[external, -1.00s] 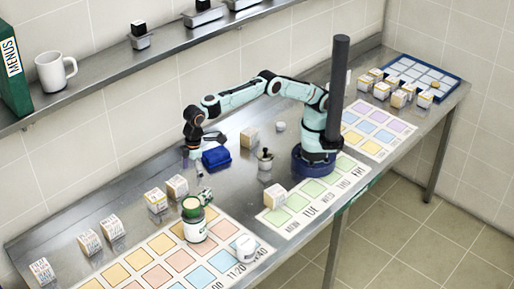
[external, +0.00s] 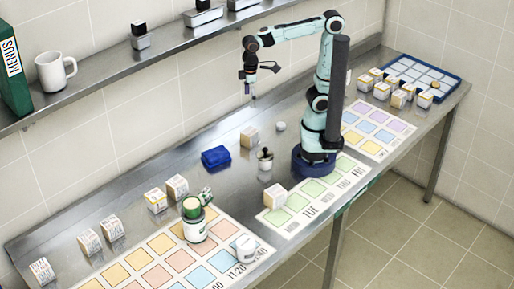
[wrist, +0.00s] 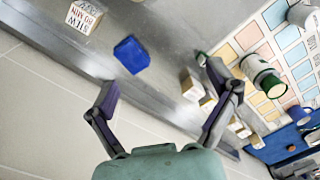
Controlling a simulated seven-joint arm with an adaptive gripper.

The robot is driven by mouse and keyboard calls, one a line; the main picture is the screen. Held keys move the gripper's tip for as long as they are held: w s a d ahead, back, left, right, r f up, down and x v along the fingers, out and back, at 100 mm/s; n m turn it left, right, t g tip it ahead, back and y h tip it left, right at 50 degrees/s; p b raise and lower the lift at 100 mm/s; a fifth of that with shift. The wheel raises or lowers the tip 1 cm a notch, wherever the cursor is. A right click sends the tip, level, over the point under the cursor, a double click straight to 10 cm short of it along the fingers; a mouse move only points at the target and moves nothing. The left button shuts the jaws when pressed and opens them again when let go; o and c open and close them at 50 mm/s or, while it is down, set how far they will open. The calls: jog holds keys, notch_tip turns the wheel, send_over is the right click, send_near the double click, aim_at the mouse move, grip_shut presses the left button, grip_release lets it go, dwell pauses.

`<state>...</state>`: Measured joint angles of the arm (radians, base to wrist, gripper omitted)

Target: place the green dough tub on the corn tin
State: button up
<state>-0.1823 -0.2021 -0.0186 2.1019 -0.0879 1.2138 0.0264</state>
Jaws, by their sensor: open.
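The green dough tub (external: 191,207), a short green cylinder with a pale top, appears to stand upright on the corn tin (external: 195,230), a white can with a green label on the coloured mat. In the wrist view, the tub (wrist: 270,86) and tin (wrist: 256,65) show at the right, beyond the right finger. My gripper (external: 250,92) is high above the counter, behind and to the right of the stack and apart from it. In the wrist view, its fingers (wrist: 165,85) are spread wide with nothing between them.
A blue cloth-like item (external: 216,157) lies behind the stack. A white container (external: 245,248) stands close to the tin's right. Labelled boxes (external: 177,186) and a small pot with a dark knob (external: 265,160) stand nearby. A shelf (external: 110,75) runs along the wall.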

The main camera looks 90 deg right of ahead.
jog(key=s+d+f, duration=0.1)
jog(key=s+f, duration=0.1)
jog(key=s, duration=0.3)
jog(key=s+d+f+m, duration=0.1)
jog(key=s+d+f, duration=0.1)
jog(key=s, duration=0.4)
jog(key=shift+d+f, duration=0.2)
jog(key=shift+f, duration=0.55)
jog(key=shift+o, duration=1.2)
